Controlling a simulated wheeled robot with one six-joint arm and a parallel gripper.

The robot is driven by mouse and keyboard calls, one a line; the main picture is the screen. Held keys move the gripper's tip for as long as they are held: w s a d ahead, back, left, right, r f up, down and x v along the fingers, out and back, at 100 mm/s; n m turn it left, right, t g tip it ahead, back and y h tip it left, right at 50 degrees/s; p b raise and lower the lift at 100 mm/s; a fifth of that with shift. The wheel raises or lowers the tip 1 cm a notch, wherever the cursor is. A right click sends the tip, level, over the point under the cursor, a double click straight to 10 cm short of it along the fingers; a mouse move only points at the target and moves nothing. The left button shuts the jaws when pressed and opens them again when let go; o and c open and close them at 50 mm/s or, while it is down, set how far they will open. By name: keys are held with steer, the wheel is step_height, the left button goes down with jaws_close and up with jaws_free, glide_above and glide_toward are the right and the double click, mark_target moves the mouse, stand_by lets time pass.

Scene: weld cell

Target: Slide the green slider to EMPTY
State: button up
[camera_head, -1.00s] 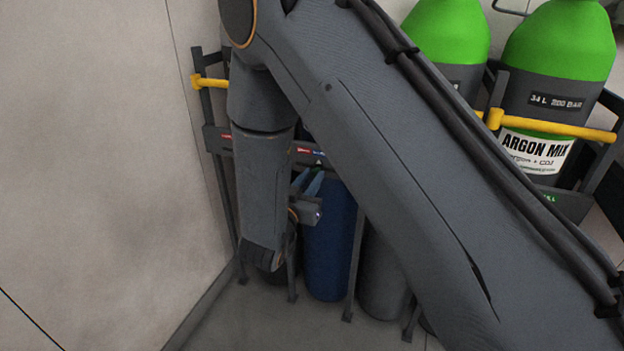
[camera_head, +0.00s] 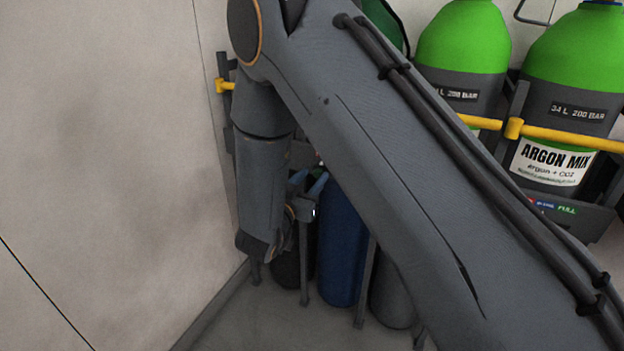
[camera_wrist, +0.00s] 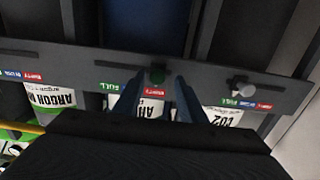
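In the wrist view the green slider (camera_wrist: 157,75) is a small dark-green knob on the grey rack bar (camera_wrist: 65,57). It stands at the red EMPTY label (camera_wrist: 153,92), to the right of the green FULL label (camera_wrist: 107,86); the label between them is hidden by a finger. My gripper (camera_wrist: 158,86) has its two blue-grey fingers apart, one on each side of the knob, with gaps showing. I cannot tell whether either finger touches it. In the head view my gripper (camera_head: 308,183) is at the rack, low behind my arm, and the slider is hidden.
A pale knob (camera_wrist: 240,88) is on the same bar to the right, near another label set. Gas cylinders stand behind the bar, including a blue one (camera_head: 342,240) and a green-topped argon cylinder (camera_head: 570,60). A pale wall (camera_head: 110,170) is close on the left.

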steer(key=v, duration=0.7)
steer(key=shift+s+a, duration=0.15)
steer(key=shift+s, duration=0.2)
steer(key=s+r+n+g+y, duration=0.5)
steer(key=s+g+y, duration=0.1)
steer(key=g+y, duration=0.35)
steer(key=s+d+r+n+g+h+p, duration=0.1)
steer(key=s+d+r+g, duration=0.15)
steer(key=s+d, duration=0.7)
steer(key=s+d+r+n+g+h+p, duration=0.1)
steer(key=s+d+g, duration=0.4)
steer(key=s, duration=0.8)
steer(key=d+r+m+p, duration=0.2)
steer(key=d+r+p, duration=0.4)
steer(key=p, duration=0.7)
steer(key=shift+d+r+t, duration=0.3)
steer(key=shift+d+r, duration=0.05)
steer(key=shift+d, duration=0.85)
